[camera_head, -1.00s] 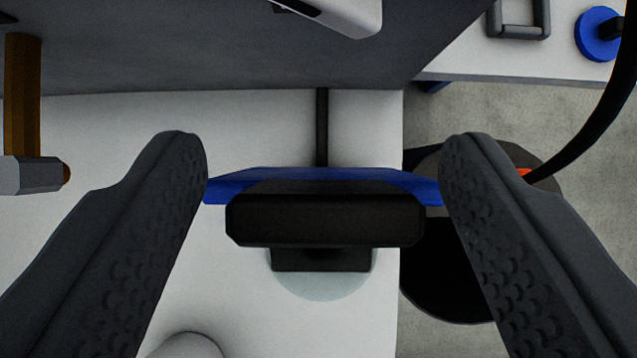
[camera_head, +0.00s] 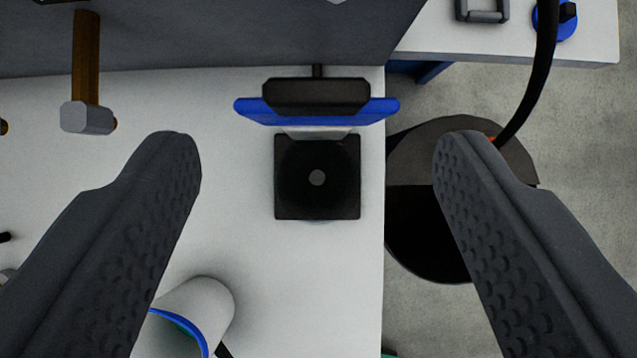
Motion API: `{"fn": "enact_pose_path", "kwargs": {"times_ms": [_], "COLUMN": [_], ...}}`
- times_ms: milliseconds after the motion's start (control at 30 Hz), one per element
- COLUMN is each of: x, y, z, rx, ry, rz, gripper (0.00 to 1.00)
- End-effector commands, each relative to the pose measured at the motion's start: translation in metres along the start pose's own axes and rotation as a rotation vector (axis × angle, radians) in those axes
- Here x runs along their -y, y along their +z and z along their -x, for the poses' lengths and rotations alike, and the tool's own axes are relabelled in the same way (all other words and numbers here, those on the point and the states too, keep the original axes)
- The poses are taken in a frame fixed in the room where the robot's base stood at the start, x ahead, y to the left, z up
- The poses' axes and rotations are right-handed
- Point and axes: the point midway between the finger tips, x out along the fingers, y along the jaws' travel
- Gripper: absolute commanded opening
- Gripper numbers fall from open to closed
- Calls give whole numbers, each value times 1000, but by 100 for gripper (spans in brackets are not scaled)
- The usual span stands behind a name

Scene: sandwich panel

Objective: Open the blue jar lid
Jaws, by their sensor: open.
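The blue lid (camera_head: 248,113) shows nearly edge-on in the upper middle of the head view, with a black bar handle (camera_head: 316,95) on its far side. A black square part (camera_head: 317,200) with a grey round spot lies in front of it on the white surface. I cannot tell how the lid and the square part join, and no jar wall shows clearly. My gripper (camera_head: 318,140) is open, with its two dark textured fingers wide apart. The lid and square part appear between and beyond the fingers, apart from both.
A wooden-handled hammer (camera_head: 86,62) is at the upper left. A white cylindrical container (camera_head: 207,300) with a blue rim is at the lower left. A black round object (camera_head: 425,235) stands beyond the right table edge. A black cable (camera_head: 532,90) curves above it.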

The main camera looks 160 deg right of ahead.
Motion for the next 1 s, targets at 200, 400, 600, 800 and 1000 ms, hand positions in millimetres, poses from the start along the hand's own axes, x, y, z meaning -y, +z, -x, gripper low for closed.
{"fn": "enact_pose_path", "kwargs": {"times_ms": [200,400,600,800,1000], "x": [1,1,1,1,1], "y": [0,0,0,1,0], "z": [26,48,62,65,65], "rx": [-1,-3,-1,0,0], "ry": [0,-1,0,-1,-1], "rz": [2,1,1,1,1], "gripper": [62,62,62,62,62]}}
